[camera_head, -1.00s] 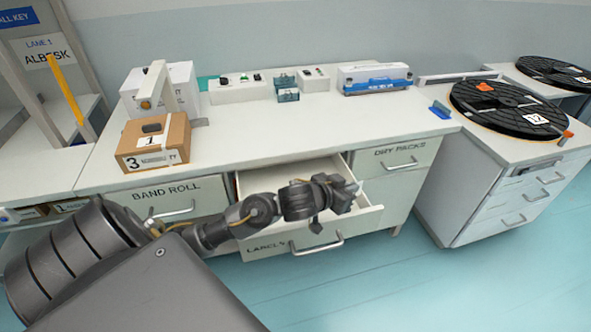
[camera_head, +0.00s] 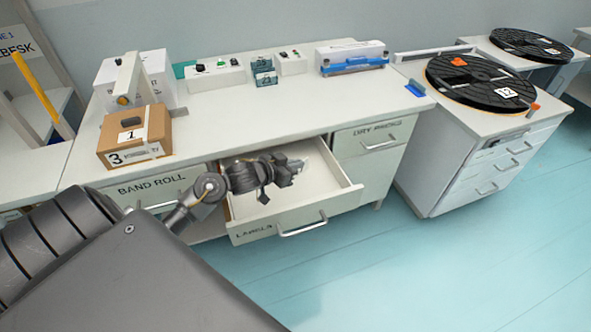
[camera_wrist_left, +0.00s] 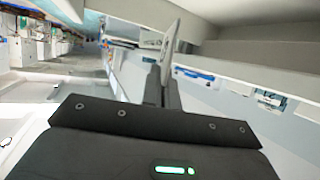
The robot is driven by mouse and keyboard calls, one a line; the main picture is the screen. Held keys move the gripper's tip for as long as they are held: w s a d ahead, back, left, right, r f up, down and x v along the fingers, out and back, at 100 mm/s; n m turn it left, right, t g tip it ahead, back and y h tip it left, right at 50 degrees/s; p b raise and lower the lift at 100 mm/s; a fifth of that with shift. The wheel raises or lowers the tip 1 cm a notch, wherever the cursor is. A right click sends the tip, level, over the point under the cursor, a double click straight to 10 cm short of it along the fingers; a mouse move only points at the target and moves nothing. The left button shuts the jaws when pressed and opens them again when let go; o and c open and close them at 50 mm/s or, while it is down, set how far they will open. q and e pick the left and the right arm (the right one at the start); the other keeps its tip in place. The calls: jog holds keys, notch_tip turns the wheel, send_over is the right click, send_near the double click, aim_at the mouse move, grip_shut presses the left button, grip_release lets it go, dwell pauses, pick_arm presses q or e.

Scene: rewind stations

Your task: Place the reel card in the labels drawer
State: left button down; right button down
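The labels drawer (camera_head: 262,228) is pulled open under the worktop, with its pale floor partly visible. My left gripper (camera_head: 296,166) is over the open drawer, near its middle; I cannot tell its exact height. In the left wrist view its two fingers (camera_wrist_left: 163,88) are close together on a thin pale card, which I take for the reel card (camera_wrist_left: 171,42), seen nearly edge-on and sticking out past the fingertips. In the head view the card is hardly visible at the fingertips. My right gripper is in neither view.
The band roll drawer (camera_head: 150,190) and dry packs drawer (camera_head: 376,139) are shut on either side. A cardboard box (camera_head: 134,137) and several small devices stand on the worktop (camera_head: 225,112). Black reels (camera_head: 482,82) lie on cabinets at right. The floor in front is clear.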

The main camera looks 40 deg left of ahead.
pick_arm(q)
jog(key=w+a+f, duration=0.1)
jog(key=f, duration=0.1)
jog(key=w+f, duration=0.2)
jog(key=w+a+f, duration=0.1)
jog(key=f, duration=0.1)
jog(key=shift+w+a+b, duration=0.35)
notch_tip(320, 180, down, 3)
jog(key=shift+w+a+r, duration=0.1)
jog(key=shift+w, duration=0.05)
jog(key=shift+f, duration=0.25)
jog(key=shift+f, duration=0.15)
jog(key=c, duration=1.7)
grip_release()
